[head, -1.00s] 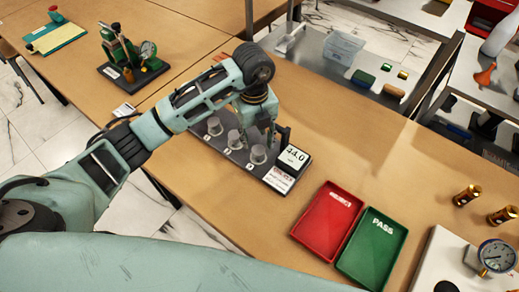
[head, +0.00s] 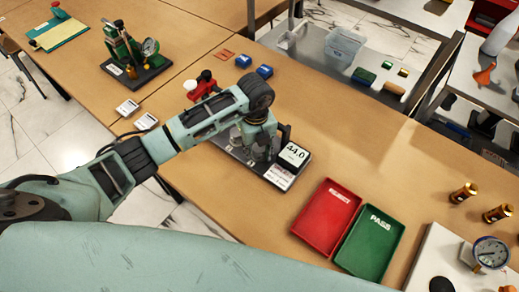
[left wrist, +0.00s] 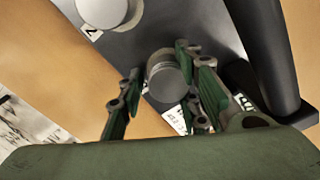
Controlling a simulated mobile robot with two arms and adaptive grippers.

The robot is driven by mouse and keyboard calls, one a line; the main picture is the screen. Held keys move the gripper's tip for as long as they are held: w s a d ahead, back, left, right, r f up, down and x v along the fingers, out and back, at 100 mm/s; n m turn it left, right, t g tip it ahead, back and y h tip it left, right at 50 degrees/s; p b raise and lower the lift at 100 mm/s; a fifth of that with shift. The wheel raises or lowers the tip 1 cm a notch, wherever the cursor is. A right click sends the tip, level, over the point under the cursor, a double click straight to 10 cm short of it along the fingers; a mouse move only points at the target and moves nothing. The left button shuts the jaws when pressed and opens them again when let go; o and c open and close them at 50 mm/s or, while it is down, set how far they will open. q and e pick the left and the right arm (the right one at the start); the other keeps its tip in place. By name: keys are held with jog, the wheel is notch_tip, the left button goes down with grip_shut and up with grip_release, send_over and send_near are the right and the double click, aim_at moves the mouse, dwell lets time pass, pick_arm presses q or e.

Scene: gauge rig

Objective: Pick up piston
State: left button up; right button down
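Grey metal cylinders stand in a row on a black base (head: 231,150) with a display (head: 293,154) reading 44.0 at its right end. I cannot tell for sure which thing is the piston. My left gripper (head: 260,150) is low over the display end of the base, hiding part of the row. In the left wrist view my left gripper (left wrist: 158,92) is open, with one grey cylinder (left wrist: 168,76) between its fingers, closer to the right one. Another cylinder (left wrist: 103,10) stands beside label 2. My right gripper is not in view.
A red tray (head: 328,221) and a green PASS tray (head: 369,246) lie right of the base. Brass cylinders (head: 464,193) and a dial gauge (head: 490,252) are at the right. A green device (head: 127,55) stands at the back left.

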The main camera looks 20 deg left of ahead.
pick_arm(q)
grip_shut()
jog(key=shift+r, duration=0.2)
